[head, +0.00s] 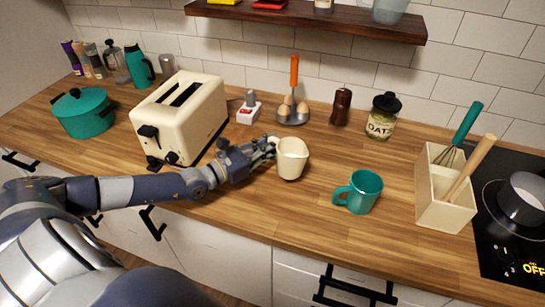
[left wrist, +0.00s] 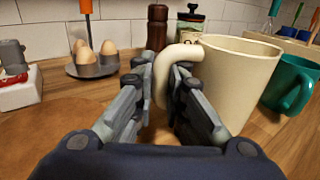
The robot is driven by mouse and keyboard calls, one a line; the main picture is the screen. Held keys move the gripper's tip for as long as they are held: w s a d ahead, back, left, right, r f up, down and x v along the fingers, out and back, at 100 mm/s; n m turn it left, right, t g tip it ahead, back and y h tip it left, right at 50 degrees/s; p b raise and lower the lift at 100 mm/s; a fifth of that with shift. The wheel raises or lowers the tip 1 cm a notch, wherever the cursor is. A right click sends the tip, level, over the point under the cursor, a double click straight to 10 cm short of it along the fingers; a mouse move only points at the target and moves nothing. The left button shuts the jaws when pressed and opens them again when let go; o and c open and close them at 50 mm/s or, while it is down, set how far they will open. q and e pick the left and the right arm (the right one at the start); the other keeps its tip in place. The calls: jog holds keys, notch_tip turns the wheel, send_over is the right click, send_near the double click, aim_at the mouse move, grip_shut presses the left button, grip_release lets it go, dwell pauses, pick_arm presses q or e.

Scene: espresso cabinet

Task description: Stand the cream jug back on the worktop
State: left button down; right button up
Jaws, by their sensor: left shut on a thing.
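The cream jug (head: 292,160) is near the middle of the worktop (head: 235,215) in the head view, about upright with its open top up. Its pale side and handle also show large in the left wrist view (left wrist: 238,80). My left gripper (head: 272,146) comes from the left and is shut on the jug's handle, with a finger on each side of it in the left wrist view (left wrist: 164,85). The jug's base is at or just above the wood; I cannot tell whether it touches. My right gripper is not in view.
A teal mug (head: 362,191) stands right of the jug. Behind are an egg holder (head: 292,117), a brown mill (head: 341,106) and an oats jar (head: 382,116). A cream toaster (head: 180,117) stands left, a utensil box (head: 440,200) right. Bare wood lies in front of the jug.

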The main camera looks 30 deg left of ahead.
pick_arm(q)
notch_tip(320, 180, down, 4)
jog(key=shift+r, duration=0.25)
jog(key=shift+f, duration=0.15)
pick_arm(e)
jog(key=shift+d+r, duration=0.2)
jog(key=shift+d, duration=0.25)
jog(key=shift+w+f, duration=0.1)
pick_arm(q)
jog(key=shift+f, duration=0.15)
jog(key=c, duration=1.6)
grip_release()
jog(key=shift+c, duration=0.2)
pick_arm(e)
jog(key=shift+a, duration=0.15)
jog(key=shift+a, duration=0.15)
